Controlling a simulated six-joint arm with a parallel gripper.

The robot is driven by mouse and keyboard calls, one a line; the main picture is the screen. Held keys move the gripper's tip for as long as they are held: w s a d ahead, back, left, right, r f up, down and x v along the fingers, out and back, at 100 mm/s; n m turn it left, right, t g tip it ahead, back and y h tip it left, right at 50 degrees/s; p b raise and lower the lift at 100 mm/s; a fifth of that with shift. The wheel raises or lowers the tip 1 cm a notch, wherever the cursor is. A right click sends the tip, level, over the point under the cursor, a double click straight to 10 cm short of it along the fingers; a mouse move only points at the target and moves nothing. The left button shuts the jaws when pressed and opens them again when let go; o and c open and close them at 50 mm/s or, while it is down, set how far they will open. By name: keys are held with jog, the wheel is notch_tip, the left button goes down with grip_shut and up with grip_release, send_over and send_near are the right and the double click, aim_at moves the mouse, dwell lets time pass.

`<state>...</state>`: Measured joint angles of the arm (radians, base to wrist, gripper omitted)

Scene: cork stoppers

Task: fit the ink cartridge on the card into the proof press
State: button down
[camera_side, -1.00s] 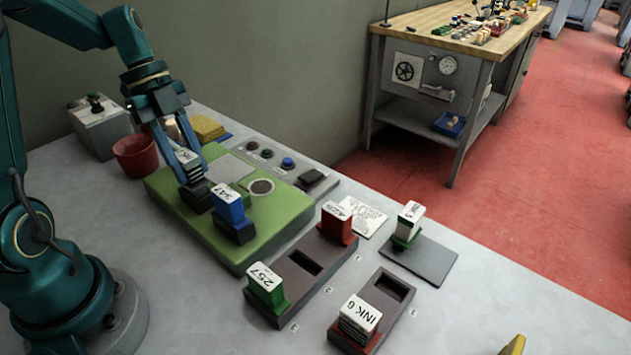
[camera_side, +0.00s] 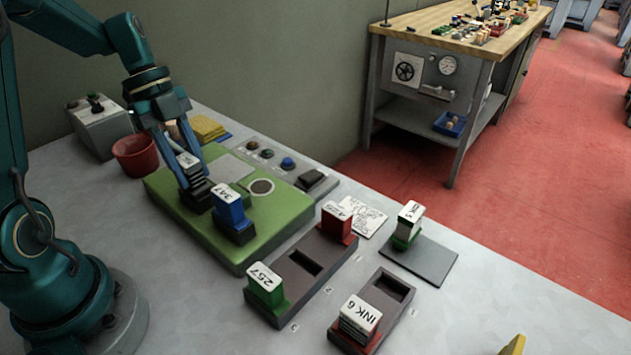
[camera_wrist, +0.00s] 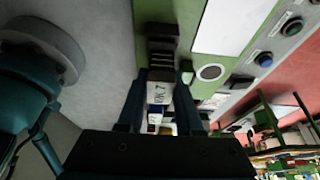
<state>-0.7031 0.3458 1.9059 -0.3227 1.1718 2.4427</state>
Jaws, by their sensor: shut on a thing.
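My gripper (camera_side: 190,176) is shut on a dark, ribbed ink cartridge with a white lettered top (camera_side: 187,160). It holds it over the left part of the green proof press (camera_side: 275,225), beside a blue numbered block (camera_side: 229,204) in a dark seat. In the wrist view the cartridge's white label (camera_wrist: 159,93) shows between my gripper's fingers (camera_wrist: 164,76). The fingers hide its sides, and I cannot tell how far its lower end sits in the press. A grey card (camera_side: 437,262) at right bears a green-and-white block (camera_side: 408,225).
One dark rack (camera_side: 300,285) holds a green 257 block (camera_side: 266,286) and a red block (camera_side: 338,222); another (camera_side: 398,315) holds INK 6 (camera_side: 358,320). Each has an empty slot. A red cup (camera_side: 135,155) and a button panel (camera_side: 287,165) stand near the press.

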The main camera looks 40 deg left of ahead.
jog(key=shift+f, duration=0.45)
jog(key=c, duration=0.5)
grip_release()
jog(key=shift+v, duration=2.6)
